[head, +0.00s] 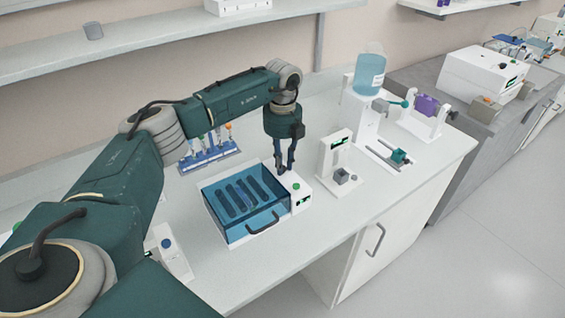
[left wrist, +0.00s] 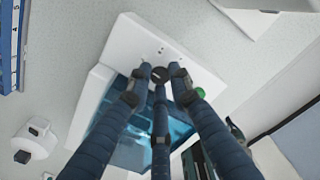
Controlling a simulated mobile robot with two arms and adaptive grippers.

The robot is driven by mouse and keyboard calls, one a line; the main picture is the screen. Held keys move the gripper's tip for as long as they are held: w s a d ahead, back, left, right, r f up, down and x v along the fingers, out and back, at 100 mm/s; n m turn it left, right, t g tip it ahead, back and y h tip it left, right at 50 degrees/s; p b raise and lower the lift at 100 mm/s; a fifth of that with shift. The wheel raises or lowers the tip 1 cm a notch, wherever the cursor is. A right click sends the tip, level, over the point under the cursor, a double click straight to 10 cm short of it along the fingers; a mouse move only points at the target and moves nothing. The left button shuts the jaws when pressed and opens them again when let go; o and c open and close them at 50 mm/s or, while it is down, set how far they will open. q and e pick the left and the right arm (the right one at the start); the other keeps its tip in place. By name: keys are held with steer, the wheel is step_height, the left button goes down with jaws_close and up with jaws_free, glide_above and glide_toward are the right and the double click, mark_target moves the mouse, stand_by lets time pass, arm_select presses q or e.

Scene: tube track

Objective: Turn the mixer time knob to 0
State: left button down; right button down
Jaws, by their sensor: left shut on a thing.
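The mixer (head: 301,208) is a white box with a see-through blue lid (head: 222,210) over dark tube slots. It stands on the bench. My left gripper (head: 284,170) points down at the control panel on the mixer's right end. In the left wrist view the dark round time knob (left wrist: 160,75) is on the white panel (left wrist: 132,40), between my blue fingertips. The left gripper is shut on this knob. A green button (left wrist: 200,92) is beside the fingers and also shows in the head view (head: 295,186). The knob's marking cannot be read. My right gripper is not in view.
A blue tube rack (head: 208,158) stands behind the mixer. A white device with a grey block (head: 335,160) is to its right, then a blue bottle (head: 369,72) on a stand. A black lid handle (head: 263,223) faces front. The bench front right of the mixer is clear.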

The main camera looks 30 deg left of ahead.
arm_select(q)
steer(key=shift+w+a+r+n, duration=0.1)
steer(key=shift+w+r+n, duration=0.1)
steer(key=shift+n, duration=0.2)
steer(key=c, duration=1.8)
jaws_free()
steer(key=shift+o, duration=1.1)
steer(key=shift+s+f, duration=0.1)
steer(key=shift+s, duration=0.05)
step_height(320, 180, up, 12)
